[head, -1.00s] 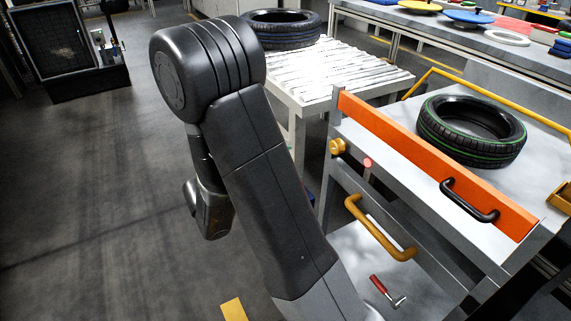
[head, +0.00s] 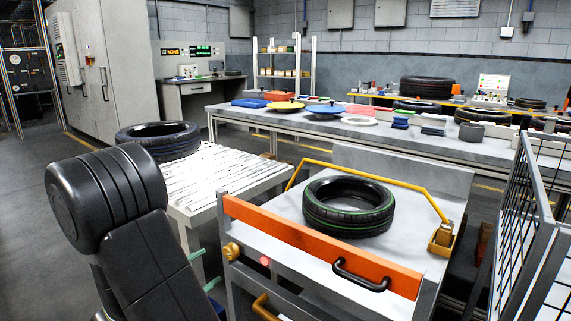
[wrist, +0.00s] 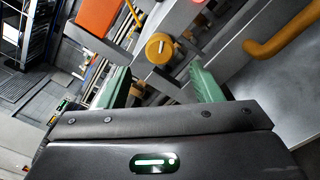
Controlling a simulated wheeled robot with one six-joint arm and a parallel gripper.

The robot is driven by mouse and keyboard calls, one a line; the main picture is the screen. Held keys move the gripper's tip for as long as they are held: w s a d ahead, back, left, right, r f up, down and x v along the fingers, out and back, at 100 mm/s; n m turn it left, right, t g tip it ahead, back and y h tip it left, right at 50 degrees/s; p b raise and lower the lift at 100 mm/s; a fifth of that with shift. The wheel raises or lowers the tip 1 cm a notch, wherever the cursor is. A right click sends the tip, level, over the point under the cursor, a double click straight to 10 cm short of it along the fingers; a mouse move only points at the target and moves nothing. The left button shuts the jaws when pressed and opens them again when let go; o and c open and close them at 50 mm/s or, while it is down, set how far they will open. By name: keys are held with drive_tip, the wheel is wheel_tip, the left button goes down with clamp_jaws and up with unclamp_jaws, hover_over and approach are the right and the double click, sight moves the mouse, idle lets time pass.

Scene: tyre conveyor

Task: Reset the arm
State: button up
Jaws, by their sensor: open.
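My black arm (head: 115,215) stands folded at the left of the head view, in front of the conveyor and the cart. My gripper (wrist: 162,86) shows in the wrist view with its two green fingers wide apart and nothing between them. Green finger parts also show beside the arm in the head view, low by the cart's left side. A yellow knob (wrist: 160,48) on the cart lies beyond the gap between the fingers. A tyre with green lines (head: 348,206) lies flat on the cart top (head: 285,212), well away from my gripper.
The cart has an orange front panel (head: 300,240) with a black handle (head: 361,275) and a yellow rail (head: 375,178). Another tyre (head: 158,140) lies on the roller conveyor (head: 215,175). A mesh fence (head: 520,230) stands at the right. Open floor (head: 42,170) lies at the left.

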sight(227, 255)
drive_tip(key=shift+b+x, duration=0.6)
drive_tip(key=shift+x, duration=3.15)
drive_tip(key=p+v, duration=0.3)
drive_tip(key=v, duration=1.1)
drive_tip(key=b+x, duration=0.3)
drive_tip(key=x, duration=1.1)
drive_tip(key=shift+r+p, duration=0.25)
drive_tip(key=shift+p, duration=0.35)
drive_tip(key=n+p, duration=0.6)
drive_tip(key=p, duration=0.1)
drive_tip(key=shift+p, duration=0.4)
drive_tip(key=n+p, duration=0.5)
drive_tip(key=shift+p, duration=0.35)
drive_tip(key=shift+f+n+p, duration=0.2)
drive_tip(key=shift+n+p, duration=0.35)
drive_tip(key=shift+n, duration=0.15)
